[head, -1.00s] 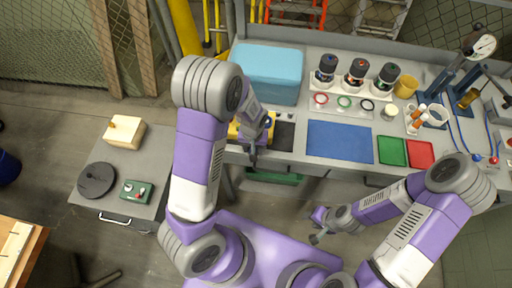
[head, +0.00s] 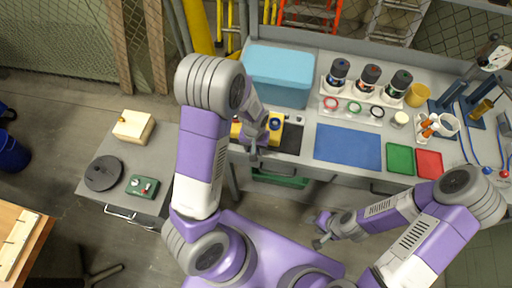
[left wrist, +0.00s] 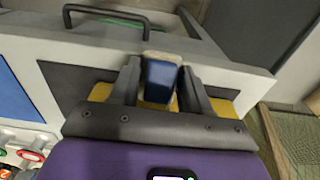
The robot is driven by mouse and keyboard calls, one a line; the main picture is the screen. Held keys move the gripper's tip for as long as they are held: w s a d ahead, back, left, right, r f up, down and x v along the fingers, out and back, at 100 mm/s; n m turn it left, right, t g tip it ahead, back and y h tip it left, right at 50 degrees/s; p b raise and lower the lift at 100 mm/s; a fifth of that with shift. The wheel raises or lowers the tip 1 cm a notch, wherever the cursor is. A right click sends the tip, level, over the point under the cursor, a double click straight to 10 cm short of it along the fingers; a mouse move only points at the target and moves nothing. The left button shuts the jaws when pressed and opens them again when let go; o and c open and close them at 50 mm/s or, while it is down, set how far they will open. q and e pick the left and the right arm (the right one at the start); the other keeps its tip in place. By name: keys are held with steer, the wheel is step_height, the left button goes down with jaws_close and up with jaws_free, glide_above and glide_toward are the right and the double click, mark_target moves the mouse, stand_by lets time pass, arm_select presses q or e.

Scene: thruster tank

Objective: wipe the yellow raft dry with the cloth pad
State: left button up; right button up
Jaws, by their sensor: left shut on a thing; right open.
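The yellow raft (head: 285,133) sits at the bench's front left, partly on a dark mat, and my left arm hides much of it. In the left wrist view the raft (left wrist: 222,107) shows as yellow edges on both sides of my fingers. My left gripper (left wrist: 160,78) is shut on a blue block with a pale top, apparently the cloth pad (left wrist: 159,82), over the raft. Whether the pad touches the raft is hidden. In the head view my left gripper (head: 254,150) points down at the raft. My right gripper (head: 320,231) is open and empty, in front of the bench.
A light-blue box (head: 278,75) stands behind the raft. A blue mat (head: 347,148), a green tray (head: 401,159) and a red tray (head: 429,164) lie to the right. Several bottles stand behind. A side table (head: 150,165) is at left.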

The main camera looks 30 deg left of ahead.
arm_select(q)
steer(key=shift+a, duration=0.1)
steer(key=shift+s+a, duration=0.25)
steer(key=shift+a, duration=0.75)
steer(key=shift+a, duration=0.15)
steer(key=shift+s+a, duration=0.25)
steer(key=shift+a, duration=0.65)
steer(key=shift+a, duration=0.1)
steer(key=shift+s+a, duration=0.3)
steer(key=shift+a, duration=0.65)
steer(key=shift+s+a+b, duration=0.15)
steer(key=shift+a+b, duration=0.25)
steer(key=shift+a, duration=0.65)
